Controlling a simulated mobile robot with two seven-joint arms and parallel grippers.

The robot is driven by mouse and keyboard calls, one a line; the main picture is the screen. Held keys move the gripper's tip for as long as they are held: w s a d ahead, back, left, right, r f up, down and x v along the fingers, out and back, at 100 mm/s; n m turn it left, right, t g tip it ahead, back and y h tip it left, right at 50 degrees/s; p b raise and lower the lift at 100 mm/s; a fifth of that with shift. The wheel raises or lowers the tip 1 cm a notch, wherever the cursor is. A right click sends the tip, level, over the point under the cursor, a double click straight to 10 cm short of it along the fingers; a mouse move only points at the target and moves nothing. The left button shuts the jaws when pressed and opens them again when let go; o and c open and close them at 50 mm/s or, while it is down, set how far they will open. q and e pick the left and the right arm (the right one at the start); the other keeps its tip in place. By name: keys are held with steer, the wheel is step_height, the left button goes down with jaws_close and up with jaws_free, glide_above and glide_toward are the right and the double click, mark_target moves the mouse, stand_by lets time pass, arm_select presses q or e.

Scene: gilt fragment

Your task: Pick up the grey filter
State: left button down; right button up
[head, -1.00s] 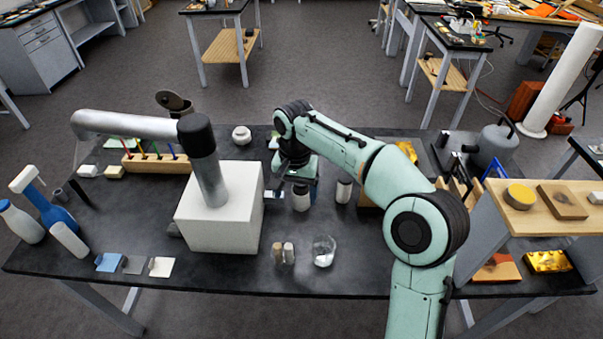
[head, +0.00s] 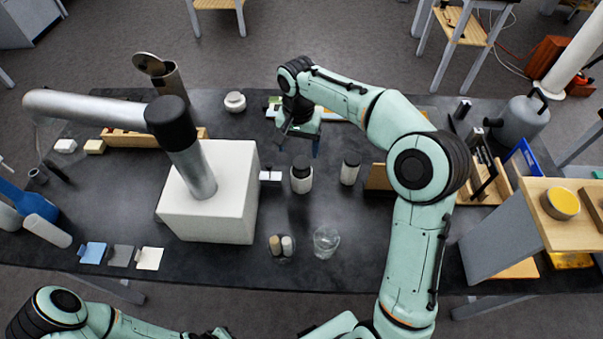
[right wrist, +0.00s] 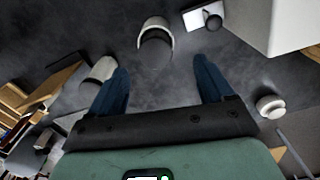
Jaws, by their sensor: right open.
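The grey filter (head: 121,256) looks to be the small flat grey square at the table's front left in the head view. It lies between a blue square (head: 92,253) and a cream square (head: 149,259). My right gripper (head: 299,146) is open and empty over the back middle of the table, far to the right of and behind the grey square. In the right wrist view its two blue fingers (right wrist: 161,66) are spread, with a dark-lidded white jar (right wrist: 155,45) beyond them. The grey square is not seen there. My left arm shows at the lower left, but its gripper is not visible.
A white block (head: 215,220) with a metal arm over it stands between my right gripper and the squares. Two small vials (head: 282,246) and a glass beaker (head: 326,241) stand near the front. White bottles lie at the left. Dark tabletop (head: 130,215) is free behind the squares.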

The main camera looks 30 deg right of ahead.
mark_target(301, 162)
step_height(301, 162, down, 3)
steer(key=shift+w+d+r, duration=0.1)
steer(key=shift+r, duration=0.05)
steer(key=f, duration=0.4)
steer(key=shift+s+d+f+b, duration=0.15)
steer(key=shift+s+b, duration=0.15)
steer(key=shift+s, duration=0.1)
steer(key=shift+f, duration=0.35)
steer(key=shift+w, duration=0.1)
steer(key=c, duration=1.1)
steer(key=shift+c, duration=0.2)
steer(key=shift+r, duration=0.1)
